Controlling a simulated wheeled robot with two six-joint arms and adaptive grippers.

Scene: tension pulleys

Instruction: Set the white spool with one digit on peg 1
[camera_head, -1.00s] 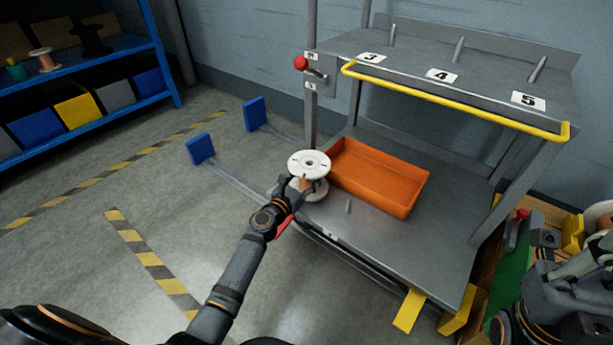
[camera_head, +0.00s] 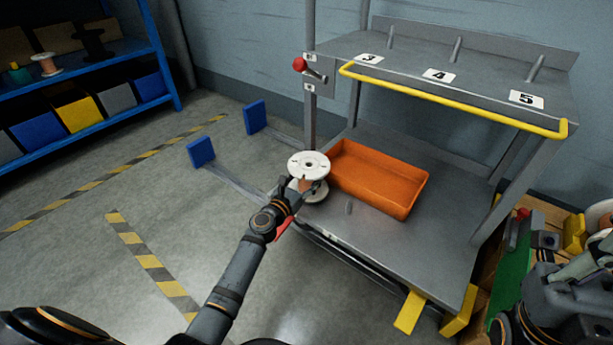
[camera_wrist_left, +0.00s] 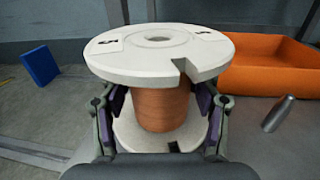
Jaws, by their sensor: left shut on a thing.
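The white spool (camera_head: 309,165) is wound with copper-coloured wire and stands upright at the front left of the cart's lower shelf. My left gripper (camera_head: 308,187) is shut on it, with its fingers either side of the wound core between the flanges. In the left wrist view the spool (camera_wrist_left: 158,62) has a notch in its top flange and dark marks on pale labels, seen at a slant. A bare grey peg (camera_head: 348,207) stands right of the spool; it also shows in the wrist view (camera_wrist_left: 279,113). What is under the spool is hidden.
An orange bin (camera_head: 380,178) lies behind the spool on the lower shelf (camera_head: 420,240). The upper shelf has pegs by labels 3, 4 and 5, with a yellow rail (camera_head: 455,103). A red-knobbed lever (camera_head: 300,64) is on the left post. Blue-ended bars (camera_head: 201,151) reach out left.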

